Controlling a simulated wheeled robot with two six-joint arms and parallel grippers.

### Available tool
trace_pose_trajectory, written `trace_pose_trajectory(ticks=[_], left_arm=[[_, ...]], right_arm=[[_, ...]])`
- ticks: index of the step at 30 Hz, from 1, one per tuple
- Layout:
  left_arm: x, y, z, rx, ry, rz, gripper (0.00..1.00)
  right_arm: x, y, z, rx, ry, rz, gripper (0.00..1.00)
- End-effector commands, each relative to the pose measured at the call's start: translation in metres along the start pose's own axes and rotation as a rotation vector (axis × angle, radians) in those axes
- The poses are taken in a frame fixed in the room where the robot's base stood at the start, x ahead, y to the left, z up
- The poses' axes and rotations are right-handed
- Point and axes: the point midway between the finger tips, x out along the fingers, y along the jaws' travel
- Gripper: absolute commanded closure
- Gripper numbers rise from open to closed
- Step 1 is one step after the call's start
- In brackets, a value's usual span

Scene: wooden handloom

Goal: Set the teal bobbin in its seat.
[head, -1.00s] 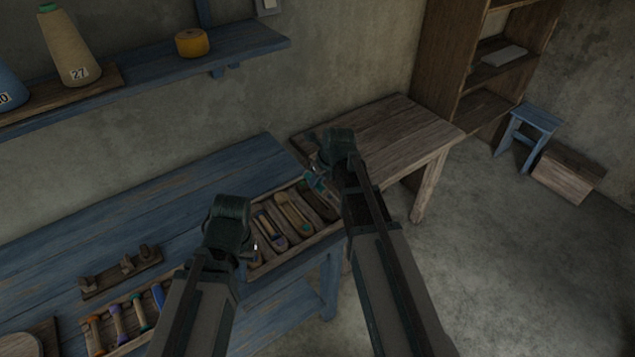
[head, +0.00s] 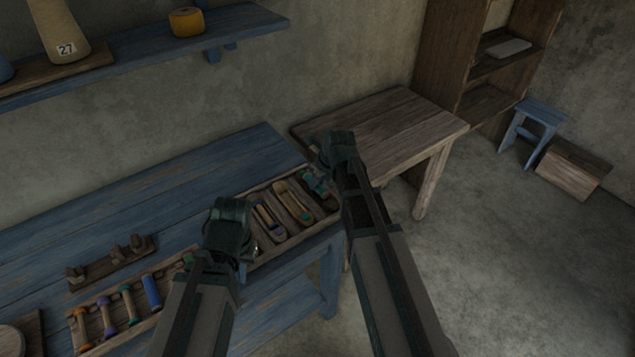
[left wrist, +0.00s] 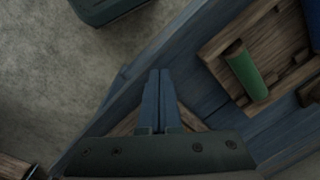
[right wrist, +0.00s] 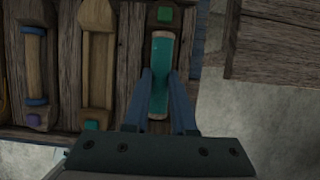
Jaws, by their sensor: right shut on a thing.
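The teal bobbin (right wrist: 161,52) is between the fingers of my right gripper (right wrist: 160,73), which is shut on it. In the right wrist view it lies lengthwise over the rightmost compartment of the wooden tray, below a green square marker (right wrist: 164,14). I cannot tell whether it touches the compartment floor. In the head view my right gripper (head: 317,182) is at the tray's right end and partly hides the bobbin. My left gripper (left wrist: 160,72) is shut and empty, its fingers together, near the blue bench's front edge.
A green bobbin (left wrist: 246,73) lies in a tray near my left gripper. A bare wooden table (head: 400,125) stands right of the blue bench (head: 150,195).

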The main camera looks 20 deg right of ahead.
Motion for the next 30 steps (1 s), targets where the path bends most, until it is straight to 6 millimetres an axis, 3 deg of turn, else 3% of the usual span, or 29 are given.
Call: trace_pose_trajectory(ticks=[3, 12, 13, 18, 30], left_arm=[[0.0091, 0.0009, -0.0005, 0.000, 0.000, 0.000, 1.00], [0.0089, 0.0009, -0.0005, 0.000, 0.000, 0.000, 1.00], [0.0088, 0.0008, -0.0005, 0.000, 0.000, 0.000, 1.00], [0.0089, 0.0008, -0.0005, 0.000, 0.000, 0.000, 1.00], [0.0068, 0.0007, -0.0004, 0.000, 0.000, 0.000, 1.00]], right_arm=[[0.0085, 0.0000, -0.0035, 0.000, 0.000, 0.000, 1.00], [0.0082, 0.0000, -0.0034, 0.000, 0.000, 0.000, 1.00], [0.0082, 0.0000, -0.0034, 0.000, 0.000, 0.000, 0.74], [0.0082, 0.0000, -0.0034, 0.000, 0.000, 0.000, 0.44], [0.0060, 0.0000, -0.0032, 0.000, 0.000, 0.000, 0.41]])
